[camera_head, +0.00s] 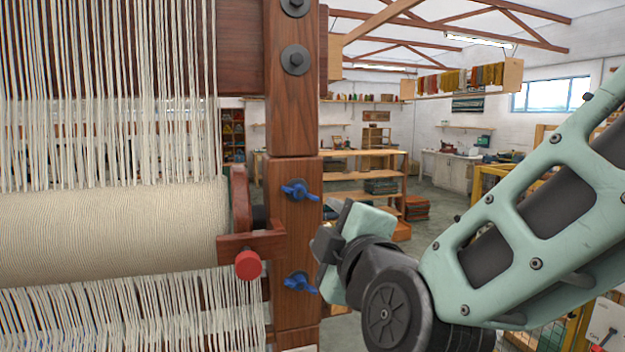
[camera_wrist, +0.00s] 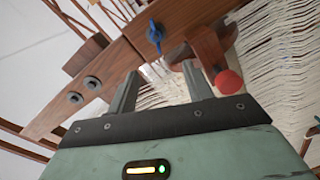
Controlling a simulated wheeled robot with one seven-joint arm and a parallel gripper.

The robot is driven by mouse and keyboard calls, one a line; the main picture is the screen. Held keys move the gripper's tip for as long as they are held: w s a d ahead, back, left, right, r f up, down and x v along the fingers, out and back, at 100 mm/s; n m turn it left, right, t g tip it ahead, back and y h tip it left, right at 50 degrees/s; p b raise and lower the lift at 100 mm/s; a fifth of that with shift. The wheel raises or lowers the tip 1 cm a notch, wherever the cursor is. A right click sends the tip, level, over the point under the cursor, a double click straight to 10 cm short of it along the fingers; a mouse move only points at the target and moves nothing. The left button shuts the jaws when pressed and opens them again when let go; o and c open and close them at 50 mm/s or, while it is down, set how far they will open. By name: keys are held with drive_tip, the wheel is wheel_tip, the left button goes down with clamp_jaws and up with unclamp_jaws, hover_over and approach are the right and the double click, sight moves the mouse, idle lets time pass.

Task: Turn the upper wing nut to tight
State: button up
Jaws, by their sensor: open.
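The upper wing nut (camera_head: 300,191) is blue and sits on the dark wooden post (camera_head: 292,230). Its wings lie roughly level, slightly tilted, in the head view. A second blue wing nut (camera_head: 300,283) sits lower on the same post. In the wrist view one blue wing nut (camera_wrist: 155,36) shows, apparently the upper one, beyond the fingertips and between their directions. My gripper (camera_head: 322,246) is right of the post, at a height between the two nuts. Its two fingers stand apart and empty in the wrist view (camera_wrist: 161,70), touching neither nut.
A red knob (camera_head: 248,265) on a wooden bracket juts out left of the post, near the right finger in the wrist view. Warp threads (camera_head: 110,100) and a cloth roll (camera_head: 110,230) fill the left. Two dark bolts (camera_head: 295,60) sit higher on the post.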

drive_tip(key=p, duration=0.7)
approach(299, 193)
drive_tip(key=x, duration=0.8)
drive_tip(key=shift+w+a, duration=0.1)
drive_tip(key=shift+w, duration=0.25)
drive_tip(key=c, duration=1)
